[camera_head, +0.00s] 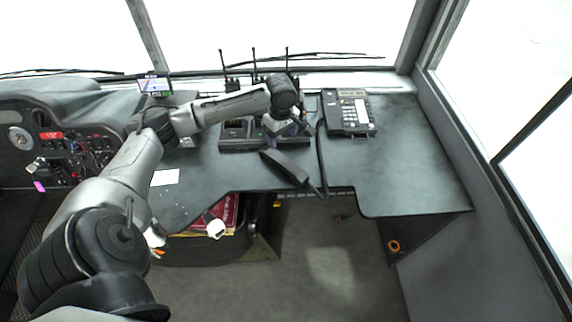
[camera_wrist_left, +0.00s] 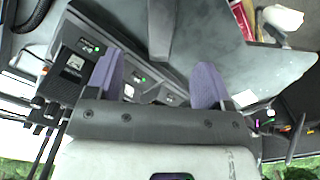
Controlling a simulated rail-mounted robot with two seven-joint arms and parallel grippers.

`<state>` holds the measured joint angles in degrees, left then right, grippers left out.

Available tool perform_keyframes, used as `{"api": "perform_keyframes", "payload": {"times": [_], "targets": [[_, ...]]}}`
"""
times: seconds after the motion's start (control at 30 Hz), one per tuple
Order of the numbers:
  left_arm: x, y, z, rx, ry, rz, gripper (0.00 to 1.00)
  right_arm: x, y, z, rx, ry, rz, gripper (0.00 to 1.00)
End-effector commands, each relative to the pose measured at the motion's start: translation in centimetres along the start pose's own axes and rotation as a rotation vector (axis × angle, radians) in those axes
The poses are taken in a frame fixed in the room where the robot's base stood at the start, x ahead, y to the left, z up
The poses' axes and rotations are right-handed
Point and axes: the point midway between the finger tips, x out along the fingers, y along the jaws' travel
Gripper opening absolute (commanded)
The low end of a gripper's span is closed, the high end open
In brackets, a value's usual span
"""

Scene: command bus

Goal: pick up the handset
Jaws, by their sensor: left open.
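A dark, elongated handset (camera_head: 285,168) appears to lie on the dark grey desk (camera_head: 410,150), near its front edge. The phone base (camera_head: 347,112), with its keypad, sits to its right and farther back. My left gripper (camera_head: 287,128) is above the desk, behind the handset and left of the phone base. In the left wrist view my gripper (camera_wrist_left: 157,80) has its two purple fingers spread, with nothing held between them. The dark handset (camera_wrist_left: 162,28) shows beyond the fingertips at the top of that view, apart from them. My right gripper is not in view.
A black charger (camera_head: 236,136) with upright radios stands close beside and behind my left gripper; it also fills the space under the fingers in the wrist view (camera_wrist_left: 145,88). A white card (camera_head: 165,177) lies at left. A small screen (camera_head: 154,85) stands by the windscreen. The desk's right part is clear.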

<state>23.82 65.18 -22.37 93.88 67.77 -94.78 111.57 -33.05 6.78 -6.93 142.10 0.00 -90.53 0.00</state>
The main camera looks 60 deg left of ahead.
Motion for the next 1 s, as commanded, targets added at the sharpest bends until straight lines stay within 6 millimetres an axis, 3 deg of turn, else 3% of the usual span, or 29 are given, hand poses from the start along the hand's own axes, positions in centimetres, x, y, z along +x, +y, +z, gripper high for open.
{"api": "perform_keyframes", "payload": {"times": [0.23, 0.6, 1.0], "targets": [[0.8, 0.0, 0.1, -0.140, 0.001, -0.002, 0.74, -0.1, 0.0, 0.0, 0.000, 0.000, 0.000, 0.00], [6.8, 0.0, 0.1, -0.147, 0.001, -0.002, 0.74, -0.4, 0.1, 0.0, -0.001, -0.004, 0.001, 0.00], [9.4, -0.1, 0.2, -0.144, 0.001, -0.001, 0.74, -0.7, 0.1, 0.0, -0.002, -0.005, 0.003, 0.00]]}}
